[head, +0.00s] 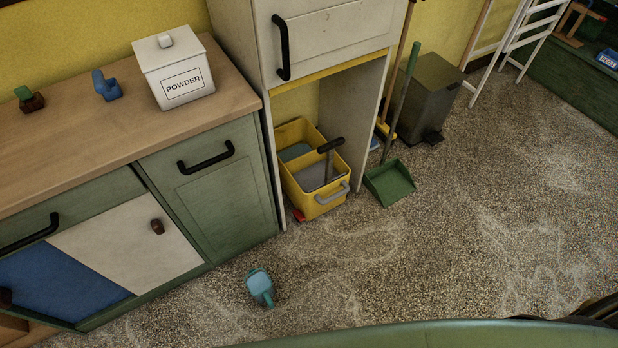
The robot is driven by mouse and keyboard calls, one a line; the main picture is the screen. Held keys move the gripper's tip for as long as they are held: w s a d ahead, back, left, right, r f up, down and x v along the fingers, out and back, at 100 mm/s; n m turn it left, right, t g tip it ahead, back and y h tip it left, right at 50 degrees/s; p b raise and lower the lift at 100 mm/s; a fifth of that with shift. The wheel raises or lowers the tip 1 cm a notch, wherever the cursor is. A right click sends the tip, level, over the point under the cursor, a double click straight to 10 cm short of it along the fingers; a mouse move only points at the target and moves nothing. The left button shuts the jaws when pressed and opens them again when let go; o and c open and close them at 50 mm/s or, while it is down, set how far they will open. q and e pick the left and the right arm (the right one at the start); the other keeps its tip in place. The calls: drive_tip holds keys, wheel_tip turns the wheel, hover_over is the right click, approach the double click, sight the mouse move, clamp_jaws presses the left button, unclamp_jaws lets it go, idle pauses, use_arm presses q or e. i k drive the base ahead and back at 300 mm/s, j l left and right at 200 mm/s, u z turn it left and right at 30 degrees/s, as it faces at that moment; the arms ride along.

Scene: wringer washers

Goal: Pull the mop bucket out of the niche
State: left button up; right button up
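The yellow mop bucket (331,201) stands on the floor inside the niche (352,110), under the white upper cabinet. It has a grey wringer part with a dark lever handle, and a grey bar handle on its front. Its front end is at the niche opening. A small red part shows at its lower left front corner. Its back part is shaded inside the niche. Neither of my grippers can be made out. A dark shape at the lower right edge is too cut off to identify.
A green dustpan (389,183) with a long handle stands right of the niche, near a grey-green pedal bin (430,95). A teal scoop (260,287) lies on the floor in front. Green cabinets (220,190) border the niche on the left. The speckled floor (450,250) is otherwise mostly clear.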

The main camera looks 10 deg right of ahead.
sight(301, 169)
drive_tip(key=i+l+u, duration=0.25)
drive_tip(key=l, duration=0.9)
drive_tip(key=i+l+u, duration=0.15)
drive_tip(key=l+u, duration=0.15)
drive_tip(key=l, duration=0.85)
drive_tip(key=l+u, duration=0.25)
drive_tip(key=l, duration=0.95)
drive_tip(key=i, duration=0.05)
